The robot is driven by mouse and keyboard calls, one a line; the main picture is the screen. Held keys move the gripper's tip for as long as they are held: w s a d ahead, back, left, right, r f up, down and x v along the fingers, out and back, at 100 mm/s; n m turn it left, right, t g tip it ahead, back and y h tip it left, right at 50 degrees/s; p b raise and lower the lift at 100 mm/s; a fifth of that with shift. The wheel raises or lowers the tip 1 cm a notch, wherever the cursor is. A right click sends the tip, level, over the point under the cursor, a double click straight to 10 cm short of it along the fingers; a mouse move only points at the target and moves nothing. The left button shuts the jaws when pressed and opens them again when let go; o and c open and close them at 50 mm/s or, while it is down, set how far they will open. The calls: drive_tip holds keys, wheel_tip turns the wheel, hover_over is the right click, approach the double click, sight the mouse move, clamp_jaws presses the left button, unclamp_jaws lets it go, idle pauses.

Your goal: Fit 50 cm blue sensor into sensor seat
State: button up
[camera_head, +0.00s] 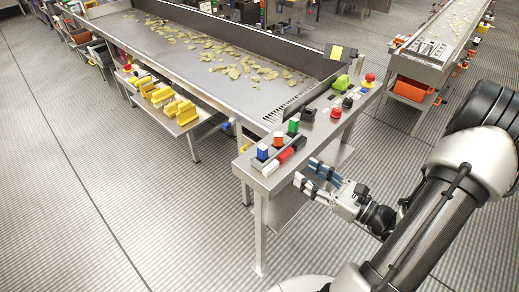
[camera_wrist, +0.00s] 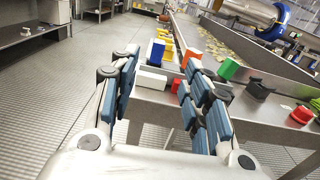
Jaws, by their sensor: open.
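A small blue block (camera_head: 262,152), likely the blue sensor, stands upright at the near left corner of the steel console top (camera_head: 249,167). In the wrist view the blue block (camera_wrist: 155,51) appears beyond my fingertips, between them in the picture, with a white block (camera_wrist: 150,80) in front of it. My gripper (camera_head: 306,171) is open and empty, just off the console's near right edge. Its spread fingers (camera_wrist: 160,62) point toward the console in the wrist view. I cannot tell which part is the sensor seat.
Orange (camera_head: 278,139), green (camera_head: 293,127) and black (camera_head: 308,115) blocks stand in a row behind the blue one. A red button (camera_head: 336,112) is farther back. A conveyor tray with chips (camera_head: 190,60) lies beyond.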

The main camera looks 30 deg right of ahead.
sight(266, 150)
drive_tip(key=b+x, duration=0.2)
drive_tip(key=x, duration=1)
drive_tip(key=shift+d+f, duration=0.15)
drive_tip(key=shift+d, duration=0.05)
drive_tip(key=x, duration=0.1)
drive_tip(key=b+x, duration=0.1)
drive_tip(key=x, duration=0.1)
drive_tip(key=b+x, duration=0.1)
drive_tip(key=x, duration=0.1)
drive_tip(key=shift+s+a+f, duration=0.15)
drive_tip(key=shift+f, duration=0.2)
drive_tip(key=shift+w+r, duration=0.1)
drive_tip(key=shift+w, duration=0.15)
drive_tip(key=shift+c, duration=0.3)
clamp_jaws()
